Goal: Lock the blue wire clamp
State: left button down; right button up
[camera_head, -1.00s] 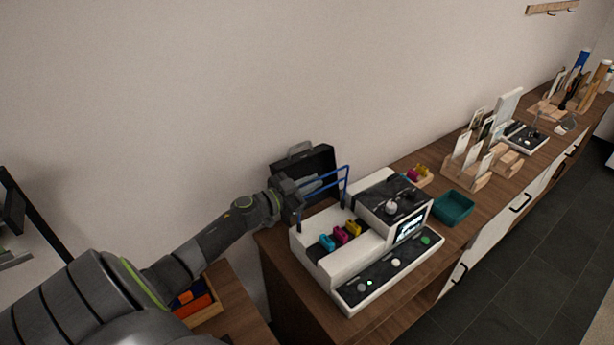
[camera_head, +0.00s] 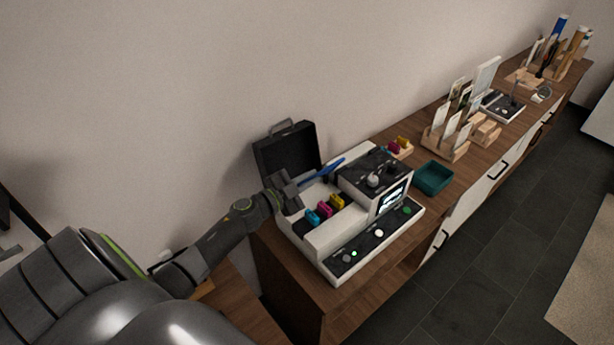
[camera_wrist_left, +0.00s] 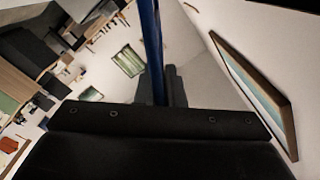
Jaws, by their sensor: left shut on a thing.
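The blue wire clamp (camera_head: 328,169) is a thin blue wire frame at the back of the white machine (camera_head: 318,243). It lies at a low slant over the machine's back part, seen nearly edge-on. My left gripper (camera_head: 297,188) is shut on the clamp's left part. In the left wrist view the clamp is a blue bar (camera_wrist_left: 151,40) running up from between the dark fingers (camera_wrist_left: 155,86). The fingers hide the held part, and whether the clamp touches the machine is unclear. My right gripper is out of view.
Cyan, magenta and yellow pieces (camera_head: 325,209) sit on the machine close to my left gripper. An open black case (camera_head: 287,153) stands behind. A teal tray (camera_head: 433,178) and wooden holders (camera_head: 447,143) are to the right on the wooden cabinet top (camera_head: 398,171).

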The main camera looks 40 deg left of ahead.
pick_arm(q)
jog(key=c, duration=1.6)
grip_release()
jog(key=shift+o, duration=0.2)
jog(key=shift+s, duration=0.1)
jog(key=b+v, duration=0.4)
jog(key=v, duration=1.3)
jog(key=shift+b, duration=0.35)
jog(key=shift+s+r, duration=0.1)
